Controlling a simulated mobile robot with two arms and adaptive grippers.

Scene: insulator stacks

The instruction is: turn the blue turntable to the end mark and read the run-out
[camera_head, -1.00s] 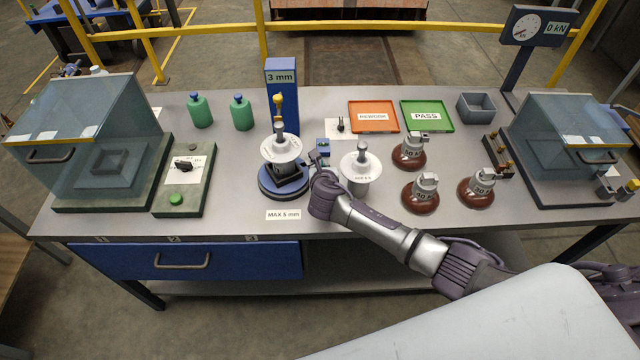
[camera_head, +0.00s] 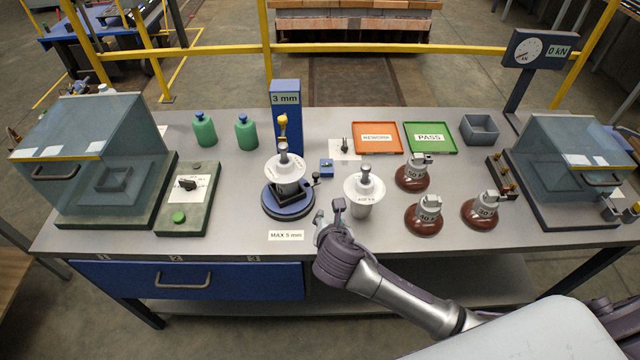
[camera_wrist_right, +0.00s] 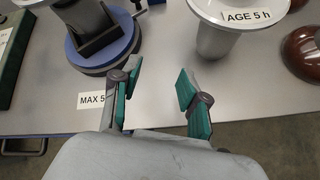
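The blue turntable (camera_head: 288,208) stands at the middle of the bench with a white insulator (camera_head: 285,170) on it. A dark knob (camera_head: 316,178) sticks out at its right side. Behind it a blue post (camera_head: 286,105) reads "3 mm" and carries a yellow-topped gauge (camera_head: 282,125) above the insulator. The turntable also shows at the top left of the right wrist view (camera_wrist_right: 100,50). My right gripper (camera_head: 328,213) is open and empty, in front and to the right of the turntable, apart from it. In the wrist view its fingers (camera_wrist_right: 157,88) are spread over bare bench. My left gripper is not in view.
A white insulator (camera_head: 362,195) stands close to the right gripper. Several brown insulators (camera_head: 424,218) stand further right. A "MAX 5 mm" label (camera_head: 286,236) lies in front of the turntable. Orange (camera_head: 377,151) and green (camera_head: 430,150) trays are behind.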

